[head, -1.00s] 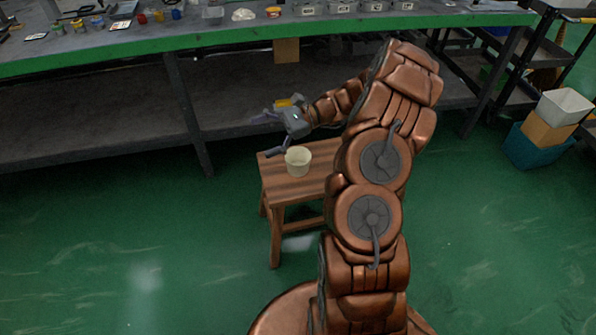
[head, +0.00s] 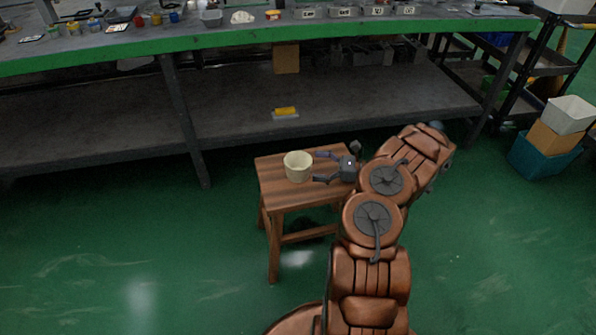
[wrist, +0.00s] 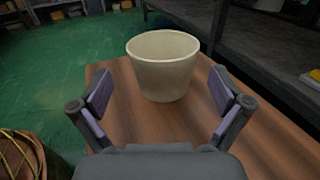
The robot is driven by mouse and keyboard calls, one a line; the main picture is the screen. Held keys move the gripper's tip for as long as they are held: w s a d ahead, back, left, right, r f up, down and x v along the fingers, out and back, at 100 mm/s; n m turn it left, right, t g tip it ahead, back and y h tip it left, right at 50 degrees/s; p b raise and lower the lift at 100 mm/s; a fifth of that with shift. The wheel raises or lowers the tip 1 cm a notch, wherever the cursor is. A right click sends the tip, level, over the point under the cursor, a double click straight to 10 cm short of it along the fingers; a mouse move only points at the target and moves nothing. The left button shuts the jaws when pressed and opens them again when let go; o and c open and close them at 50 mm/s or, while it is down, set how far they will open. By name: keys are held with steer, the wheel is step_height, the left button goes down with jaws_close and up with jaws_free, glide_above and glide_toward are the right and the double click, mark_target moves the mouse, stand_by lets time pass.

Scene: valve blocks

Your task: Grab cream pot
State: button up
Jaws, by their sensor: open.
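The cream pot (head: 298,166) stands upright on a small wooden stool (head: 285,196). My gripper (head: 318,167) is on the right side of the pot at stool height, with its fingers pointing left toward it. In the wrist view the pot (wrist: 163,66) is ahead of my gripper (wrist: 160,95), roughly centred between the two spread fingers and a little beyond their tips. The gripper is open and empty. The pot's far side is hidden.
A long workbench with a green edge (head: 230,38) and a lower shelf (head: 225,108) stands behind the stool. A yellow item (head: 286,112) lies on that shelf. Stacked bins (head: 541,150) stand at the right. Green floor is clear at the left.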

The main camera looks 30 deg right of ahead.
mark_target(286, 160)
steer(key=shift+r+b+x, duration=0.2)
steer(key=shift+b+x, duration=0.55)
steer(key=shift+x, duration=2.45)
steer(key=shift+w+d, duration=0.1)
steer(key=shift+d, duration=0.1)
steer(key=c, duration=0.9)
steer(key=shift+r, duration=0.15)
steer(key=shift+c, duration=0.2)
